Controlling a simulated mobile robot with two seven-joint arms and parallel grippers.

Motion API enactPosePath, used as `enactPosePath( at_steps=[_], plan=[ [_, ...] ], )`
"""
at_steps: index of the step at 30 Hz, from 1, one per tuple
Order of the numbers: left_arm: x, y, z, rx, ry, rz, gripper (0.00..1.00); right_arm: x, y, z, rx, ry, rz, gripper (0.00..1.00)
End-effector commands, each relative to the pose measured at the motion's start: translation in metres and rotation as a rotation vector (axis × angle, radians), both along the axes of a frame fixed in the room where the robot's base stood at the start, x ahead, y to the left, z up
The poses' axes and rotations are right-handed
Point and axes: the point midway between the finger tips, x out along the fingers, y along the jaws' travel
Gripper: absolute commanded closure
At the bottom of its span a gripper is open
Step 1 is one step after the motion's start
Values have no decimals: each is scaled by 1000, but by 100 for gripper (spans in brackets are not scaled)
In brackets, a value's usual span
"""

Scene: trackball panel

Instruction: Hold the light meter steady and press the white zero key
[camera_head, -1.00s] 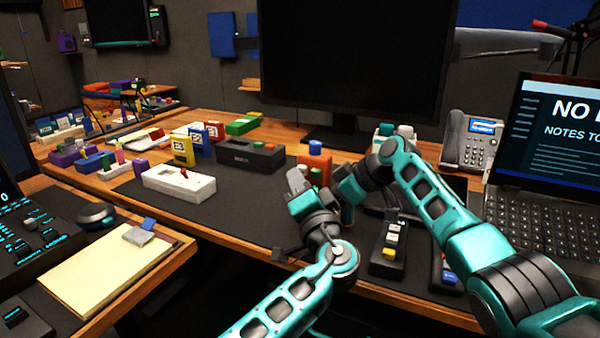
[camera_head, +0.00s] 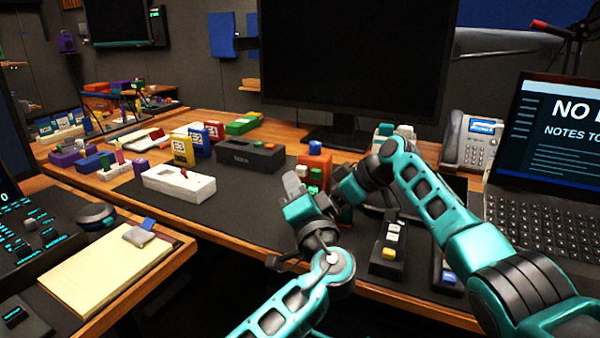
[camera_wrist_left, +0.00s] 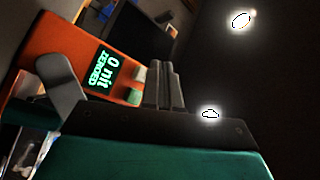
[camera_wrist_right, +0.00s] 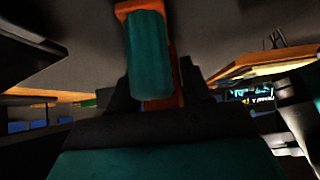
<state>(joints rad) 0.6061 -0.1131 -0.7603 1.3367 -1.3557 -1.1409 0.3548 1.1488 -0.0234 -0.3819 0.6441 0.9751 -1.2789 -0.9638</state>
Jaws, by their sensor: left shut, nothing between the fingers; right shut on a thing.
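The orange light meter (camera_head: 316,168), with a blue top, stands upright behind my grippers in the head view. In the left wrist view the light meter (camera_wrist_left: 68,52) has a screen (camera_wrist_left: 103,72) reading "0 nit ZEROED". Beside the screen are a pale key (camera_wrist_left: 138,73) and a green key (camera_wrist_left: 134,96). My left gripper (camera_wrist_left: 163,72) is shut and empty, its tips close to the keys; contact cannot be told. My right gripper (camera_wrist_right: 157,72) is shut on the light meter, which shows orange behind a teal part in its view. Its tips are mostly hidden in the head view.
A white box (camera_head: 180,184) and a dark box (camera_head: 250,156) stand on the mat to the left. A dark key strip (camera_head: 388,250) lies near the right arm. A phone (camera_head: 470,142) and laptop (camera_head: 540,140) are at the right. The mat's front left is clear.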

Motion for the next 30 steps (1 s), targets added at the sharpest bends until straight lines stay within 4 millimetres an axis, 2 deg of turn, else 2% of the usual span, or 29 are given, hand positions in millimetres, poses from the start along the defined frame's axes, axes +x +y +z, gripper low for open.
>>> enactPosePath(
  at_steps=[5,20,30],
  plan=[
    [-2,1,-1,0,0,0,100,0,0,-1,0,2,1,80],
    [-44,18,-1,-1,1,0,100,0,0,-1,0,2,1,80],
    [-46,19,-1,1,1,1,100,0,0,-1,1,1,0,80]
  ],
)
